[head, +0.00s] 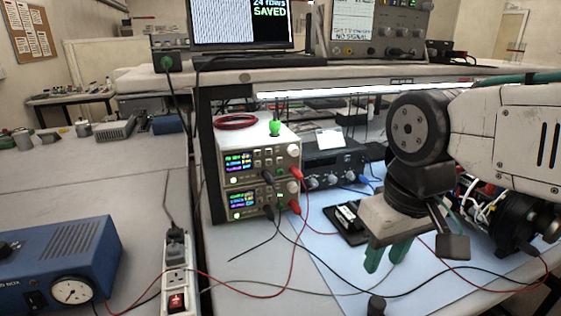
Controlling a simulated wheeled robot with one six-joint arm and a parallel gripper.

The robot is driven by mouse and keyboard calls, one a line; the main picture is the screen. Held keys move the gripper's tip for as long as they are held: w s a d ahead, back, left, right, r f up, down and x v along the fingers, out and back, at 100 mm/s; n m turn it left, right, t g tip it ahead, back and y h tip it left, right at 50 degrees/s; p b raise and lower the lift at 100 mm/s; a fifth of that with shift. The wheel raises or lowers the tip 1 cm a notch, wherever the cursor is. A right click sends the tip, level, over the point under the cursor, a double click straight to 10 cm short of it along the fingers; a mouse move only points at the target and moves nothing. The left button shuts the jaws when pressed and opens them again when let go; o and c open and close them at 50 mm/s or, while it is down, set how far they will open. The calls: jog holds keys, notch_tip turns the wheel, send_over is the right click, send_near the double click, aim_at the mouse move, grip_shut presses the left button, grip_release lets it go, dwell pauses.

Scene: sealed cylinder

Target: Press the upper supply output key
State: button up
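Two bench power supplies are stacked on the bench left of centre in the head view. The upper supply (226,146) has a lit multicolour display, several small keys and a pale knob on its front. A small round light or key shows at its lower left, but I cannot tell which key is the output key. The lower supply (222,193) also has a lit display. My gripper (384,260) points down over the blue mat, right of and nearer than the supplies. Its two green fingers are apart with nothing visible between them, and it touches neither supply.
Red and black leads plug into the supplies' right side and trail across the blue mat (340,285). A dark instrument (335,160) stands right of the supplies. A power strip (177,262) and a blue box (60,262) are at left. A shelf (240,78) runs overhead.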

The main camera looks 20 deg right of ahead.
grip_shut()
dwell(1.5)
